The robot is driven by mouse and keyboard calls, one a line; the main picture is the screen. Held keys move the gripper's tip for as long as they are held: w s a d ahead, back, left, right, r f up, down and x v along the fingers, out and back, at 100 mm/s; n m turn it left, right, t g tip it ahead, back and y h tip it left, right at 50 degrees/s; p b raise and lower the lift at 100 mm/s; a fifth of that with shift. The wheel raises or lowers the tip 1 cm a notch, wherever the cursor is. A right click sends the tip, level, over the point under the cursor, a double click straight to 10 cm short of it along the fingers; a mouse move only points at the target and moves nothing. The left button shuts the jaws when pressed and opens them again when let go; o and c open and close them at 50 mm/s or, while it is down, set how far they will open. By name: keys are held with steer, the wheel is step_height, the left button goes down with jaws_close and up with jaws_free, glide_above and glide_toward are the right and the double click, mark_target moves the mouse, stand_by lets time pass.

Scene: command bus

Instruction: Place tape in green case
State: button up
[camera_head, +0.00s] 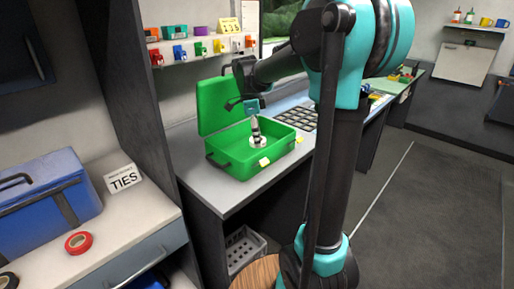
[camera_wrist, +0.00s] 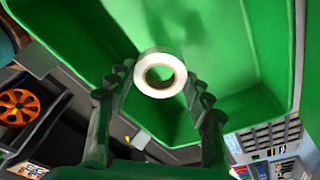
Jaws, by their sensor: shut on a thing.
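The green case (camera_head: 235,172) stands open on the grey counter, its lid raised at the back left. A white roll of tape (camera_head: 259,141) is inside the case's outline in the head view. My gripper (camera_head: 256,134) points down into the case and is shut on the tape. In the wrist view, the tape (camera_wrist: 160,54) sits between the two dark fingers of my gripper (camera_wrist: 160,78), with the green case (camera_wrist: 75,35) behind it. I cannot tell whether the tape touches the case floor.
A blue case (camera_head: 45,195), a TIES sign (camera_head: 122,179) and a red tape roll (camera_head: 78,243) are on the left counter. A grey crate (camera_head: 244,248) is below the middle counter. Small coloured items line the shelf (camera_head: 205,57) above. Open floor lies at right.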

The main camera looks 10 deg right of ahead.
mark_target(252, 139)
steer(key=shift+f, duration=2.4)
steer(key=shift+f, duration=0.1)
steer(key=o, duration=1)
steer(key=r, duration=0.4)
steer(key=a+r, duration=0.1)
steer(key=r, duration=0.7)
steer(key=shift+w+a+r, duration=0.1)
steer(key=shift+w+a, duration=0.05)
steer(key=shift+a, duration=0.25)
